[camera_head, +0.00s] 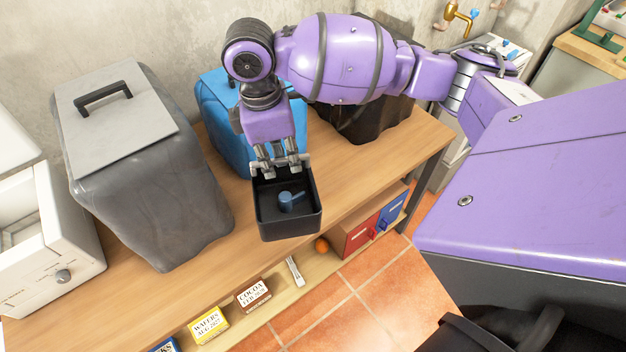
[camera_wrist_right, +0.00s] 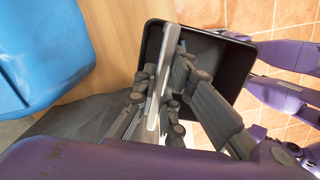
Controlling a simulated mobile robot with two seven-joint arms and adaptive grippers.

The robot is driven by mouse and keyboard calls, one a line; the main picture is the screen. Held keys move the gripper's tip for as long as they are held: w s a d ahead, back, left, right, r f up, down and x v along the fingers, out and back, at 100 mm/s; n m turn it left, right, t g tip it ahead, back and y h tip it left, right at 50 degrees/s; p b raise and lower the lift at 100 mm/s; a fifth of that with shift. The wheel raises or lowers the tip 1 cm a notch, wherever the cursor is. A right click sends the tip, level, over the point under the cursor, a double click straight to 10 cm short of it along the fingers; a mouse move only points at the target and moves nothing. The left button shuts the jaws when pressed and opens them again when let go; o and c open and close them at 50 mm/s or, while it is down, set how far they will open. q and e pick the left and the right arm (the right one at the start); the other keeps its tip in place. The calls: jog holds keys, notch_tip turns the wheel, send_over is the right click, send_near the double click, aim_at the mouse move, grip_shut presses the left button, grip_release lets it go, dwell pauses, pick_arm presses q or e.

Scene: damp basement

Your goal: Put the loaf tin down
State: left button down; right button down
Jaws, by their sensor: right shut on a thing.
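The black loaf tin (camera_head: 290,228) is a rectangular open box at the front edge of the wooden table, with a small blue scoop (camera_head: 287,201) inside it. My right gripper (camera_head: 279,163) reaches down from above and is shut on the tin's far rim. In the right wrist view the fingers (camera_wrist_right: 172,75) close around a wall of the tin (camera_wrist_right: 235,60). The tin looks about level and overlaps the table's front edge; whether it touches the tabletop cannot be told. My left gripper is out of view.
On the wooden table (camera_head: 222,246), a grey covered bin (camera_head: 150,190) stands left, a blue one (camera_head: 222,120) behind the gripper and a dark one (camera_head: 375,125) right. A white appliance (camera_head: 60,240) is far left. Boxes and an orange (camera_head: 321,245) lie on the lower shelf. Bare tabletop lies left of the tin.

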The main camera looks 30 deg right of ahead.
jog(key=n, duration=0.1)
jog(key=w+f+n, duration=0.1)
jog(key=n, duration=0.1)
jog(key=shift+d+f+b, duration=0.25)
jog(key=shift+d+b, duration=0.05)
jog(key=shift+w+d+f+n, duration=0.15)
jog(key=shift+w+n, duration=0.1)
jog(key=shift+n, duration=0.55)
jog(key=shift+w+d+f, duration=0.15)
jog(key=shift+w, duration=0.05)
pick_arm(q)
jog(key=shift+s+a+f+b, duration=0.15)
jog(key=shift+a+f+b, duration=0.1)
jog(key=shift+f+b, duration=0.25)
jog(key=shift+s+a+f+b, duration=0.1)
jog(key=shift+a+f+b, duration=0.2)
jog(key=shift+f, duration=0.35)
pick_arm(e)
jog(key=w+d+f, duration=0.8)
jog(key=d+f, duration=0.2)
jog(key=f, duration=0.2)
jog(key=shift+d+f, duration=0.3)
jog(key=shift+d, duration=0.1)
jog(key=shift+f, duration=0.1)
jog(key=c, duration=1.8)
grip_release()
jog(key=shift+c, duration=0.2)
